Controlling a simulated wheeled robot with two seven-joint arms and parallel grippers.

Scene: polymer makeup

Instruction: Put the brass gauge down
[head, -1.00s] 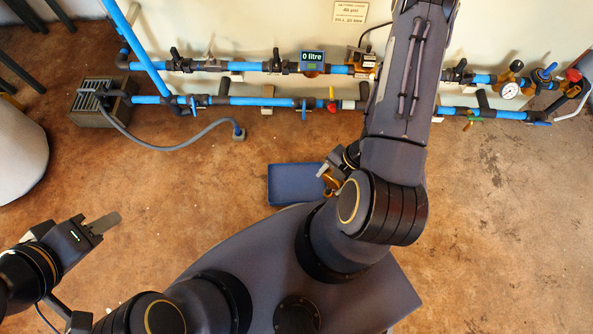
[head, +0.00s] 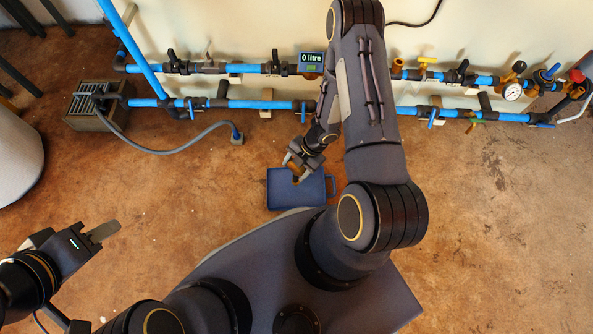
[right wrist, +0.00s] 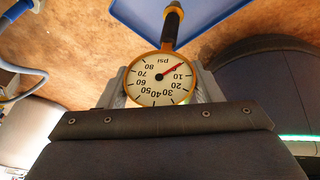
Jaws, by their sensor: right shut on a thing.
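The brass gauge (right wrist: 158,84) has a round white psi dial with a red needle, a brass rim and a dark stem. My right gripper (head: 300,160) is shut on its round body, seen close in the right wrist view. In the head view the gauge (head: 296,177) is mostly hidden by the gripper and shows as a small brass patch over a blue case (head: 283,197). In the right wrist view the stem points toward the blue case (right wrist: 205,12); I cannot tell whether they touch. My left gripper (head: 104,231) is seen edge-on, away from the case, with nothing visible in it.
The case lies on the brown floor in front of my base. Blue pipes with valves (head: 240,104) run along the wall. Another gauge (head: 512,92) is mounted at the right. A grated box (head: 97,104) and grey hose (head: 165,149) are at the left. Floor right of my arm is clear.

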